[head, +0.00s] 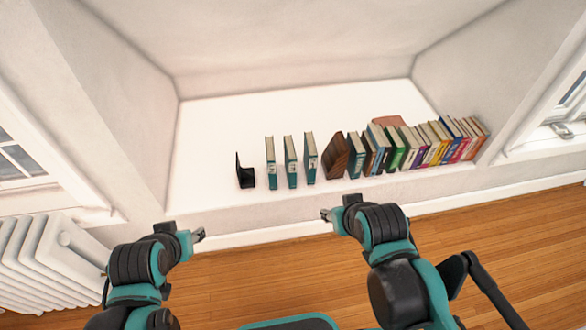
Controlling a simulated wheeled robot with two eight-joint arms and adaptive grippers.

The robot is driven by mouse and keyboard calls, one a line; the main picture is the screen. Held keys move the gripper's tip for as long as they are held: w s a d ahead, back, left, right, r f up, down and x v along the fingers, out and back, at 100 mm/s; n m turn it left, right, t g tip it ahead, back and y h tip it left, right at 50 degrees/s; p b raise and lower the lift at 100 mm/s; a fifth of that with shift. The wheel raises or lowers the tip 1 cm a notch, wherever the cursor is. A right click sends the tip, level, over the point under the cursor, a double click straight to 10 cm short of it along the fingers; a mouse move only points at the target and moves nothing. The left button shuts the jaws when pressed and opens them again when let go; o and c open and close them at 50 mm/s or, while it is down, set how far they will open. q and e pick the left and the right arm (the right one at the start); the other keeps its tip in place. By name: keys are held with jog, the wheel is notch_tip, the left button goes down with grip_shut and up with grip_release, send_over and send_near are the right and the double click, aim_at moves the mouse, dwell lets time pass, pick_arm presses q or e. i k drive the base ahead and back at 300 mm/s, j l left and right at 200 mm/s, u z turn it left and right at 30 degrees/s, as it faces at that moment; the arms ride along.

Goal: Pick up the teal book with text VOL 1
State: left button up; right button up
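Three teal books stand upright and apart on the white ledge: a left one (271,170), a middle one (290,170) and a right one (310,168). Their spines face me with small pale marks, too small to read, so I cannot tell which is VOL 1. More teal spines, such as one book (355,162), stand in the row further right. My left gripper (200,234) is in front of the ledge, lower left of the three books. My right gripper (325,215) is in front of the ledge, below the right one. Neither touches a book. Their finger opening is unclear.
A black bookend (245,177) stands left of the teal books. A brown wooden bookend (336,156) stands right of them, against a tight row of colourful books (430,148). The ledge (215,150) is bare at left and behind. A white radiator (50,262) is at lower left.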

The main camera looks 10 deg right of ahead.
aim_at(310, 153)
jog(key=l+z, duration=0.7)
jog(key=i+l+z, duration=0.2)
jog(key=l+z, duration=0.15)
